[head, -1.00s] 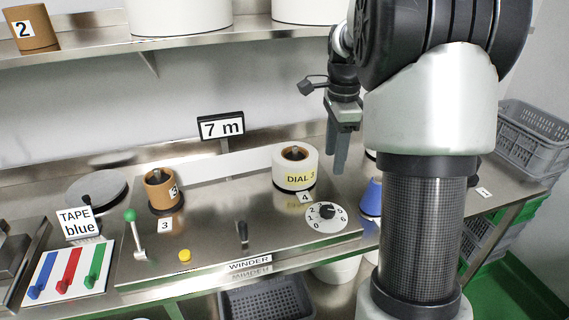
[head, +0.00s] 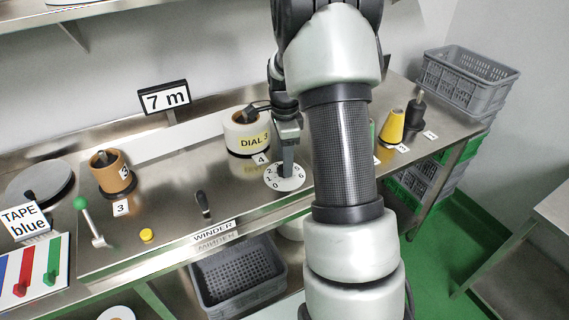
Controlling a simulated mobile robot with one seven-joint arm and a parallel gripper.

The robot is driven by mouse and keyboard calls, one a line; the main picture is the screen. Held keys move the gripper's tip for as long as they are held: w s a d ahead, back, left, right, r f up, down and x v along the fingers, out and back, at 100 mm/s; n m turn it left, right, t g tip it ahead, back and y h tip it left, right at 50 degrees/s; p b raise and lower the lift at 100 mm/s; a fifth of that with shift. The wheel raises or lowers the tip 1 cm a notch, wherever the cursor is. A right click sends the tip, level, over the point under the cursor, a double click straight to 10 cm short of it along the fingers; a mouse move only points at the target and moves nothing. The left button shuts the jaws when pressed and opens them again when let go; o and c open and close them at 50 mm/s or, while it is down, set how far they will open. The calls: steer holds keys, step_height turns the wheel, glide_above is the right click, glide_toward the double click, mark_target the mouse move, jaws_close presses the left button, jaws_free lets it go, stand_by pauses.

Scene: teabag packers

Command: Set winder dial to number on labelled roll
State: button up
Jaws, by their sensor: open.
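The winder dial (head: 274,183) is a white disc with black numbers on the front right of the steel winder panel. The gripper's jaws are open, with the finger gap hard to see from this side.
A brown roll (head: 113,178) stands at position 3. A green-knobbed lever (head: 91,222), a yellow button (head: 147,235) and a black lever (head: 203,204) lie left of the dial. A "7 m" sign (head: 163,97) stands behind. A yellow cone (head: 392,127) is right of my arm.

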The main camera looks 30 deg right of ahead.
steer(key=shift+f, duration=1)
steer(key=c, duration=1.1)
steer(key=shift+o, duration=0.2)
steer(key=shift+n, duration=0.3)
